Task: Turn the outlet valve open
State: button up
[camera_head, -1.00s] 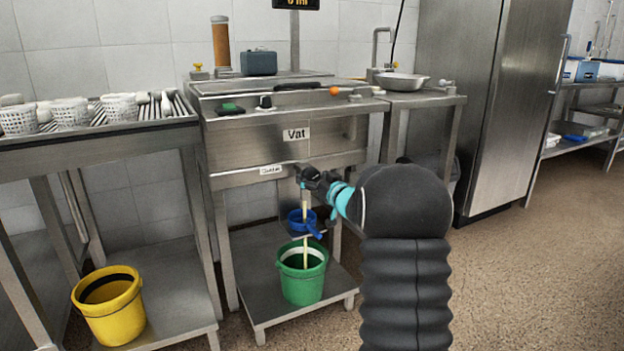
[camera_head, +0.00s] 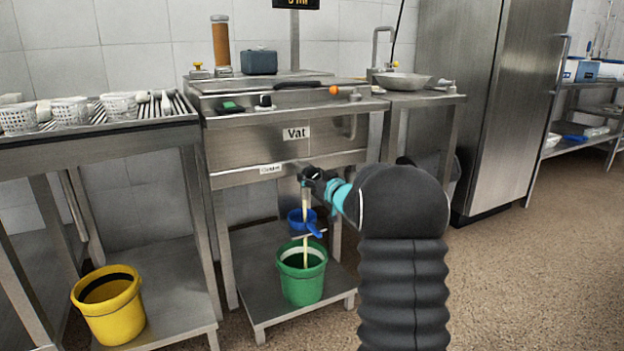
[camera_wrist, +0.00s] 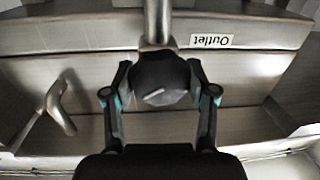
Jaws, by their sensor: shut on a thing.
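The outlet valve (camera_wrist: 160,78) shows in the wrist view as a dark rounded knob with a pale mark, on a metal pipe under the vat (camera_head: 240,150). My gripper (camera_wrist: 160,92) has a finger on each side of the knob and is shut on it. In the head view my gripper (camera_head: 316,180) covers most of the valve. A pale yellow stream (camera_head: 305,250) runs down from the outlet past a blue strainer (camera_head: 300,217) into the green bucket (camera_head: 303,285). The "Outlet" label (camera_wrist: 212,41) is beside the pipe.
The green bucket stands on the low shelf (camera_head: 258,300) under the vat. A yellow bucket (camera_head: 108,308) stands on the left rack's lower shelf. White perforated baskets (camera_head: 70,112) sit on the left rack. A bent pipe (camera_wrist: 55,103) is left of the valve in the wrist view.

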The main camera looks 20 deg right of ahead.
jog(key=shift+n, duration=0.7)
jog(key=o, duration=1.2)
jog(key=shift+c, duration=0.2)
jog(key=s+d, duration=0.1)
jog(key=s, duration=1.1)
jog(key=shift+d+r, duration=0.15)
jog(key=shift+d, duration=0.05)
